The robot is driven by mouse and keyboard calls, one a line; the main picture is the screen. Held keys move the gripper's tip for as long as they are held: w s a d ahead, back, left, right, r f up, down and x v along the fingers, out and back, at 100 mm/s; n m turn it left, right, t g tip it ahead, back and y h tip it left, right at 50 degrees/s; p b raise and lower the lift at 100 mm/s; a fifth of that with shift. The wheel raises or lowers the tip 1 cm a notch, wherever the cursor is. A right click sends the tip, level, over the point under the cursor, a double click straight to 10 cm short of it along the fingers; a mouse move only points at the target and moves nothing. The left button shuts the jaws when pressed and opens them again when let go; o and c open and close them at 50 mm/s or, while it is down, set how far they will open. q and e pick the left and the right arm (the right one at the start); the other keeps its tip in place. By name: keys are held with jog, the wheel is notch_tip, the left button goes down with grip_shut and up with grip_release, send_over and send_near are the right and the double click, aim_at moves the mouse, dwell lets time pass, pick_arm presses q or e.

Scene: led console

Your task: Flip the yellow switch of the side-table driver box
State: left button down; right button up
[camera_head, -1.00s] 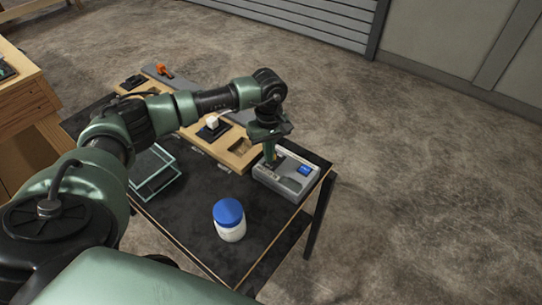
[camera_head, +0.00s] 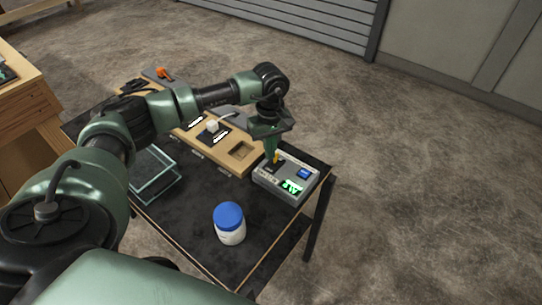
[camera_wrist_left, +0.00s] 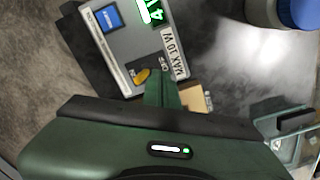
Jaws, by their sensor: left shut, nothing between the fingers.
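The grey driver box (camera_head: 268,184) sits at the right corner of the dark side table. Its display (camera_head: 291,187) is lit green, beside a blue panel (camera_head: 304,173). The yellow switch (camera_head: 276,156) stands on the box's far left part. My left gripper (camera_head: 270,153) points down, shut and empty, right at the switch. In the left wrist view the yellow switch (camera_wrist_left: 141,76) is just beside the closed fingers (camera_wrist_left: 161,92); I cannot tell whether they touch. The lit display (camera_wrist_left: 150,11) shows at the top there. My right gripper is not in view.
A white jar with a blue lid (camera_head: 229,222) stands near the front of the table. A wooden board (camera_head: 211,143) with a white knob and lit white strips lies along the back. The middle is clear.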

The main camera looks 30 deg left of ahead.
pick_arm(q)
jog(key=r, duration=0.1)
jog(key=r+p, duration=0.1)
jog(key=r, duration=0.1)
jog(key=r+p, duration=0.1)
jog(key=shift+s+r, duration=0.15)
jog(key=shift+s, duration=0.1)
jog(key=shift+s, duration=0.1)
dwell(0.4)
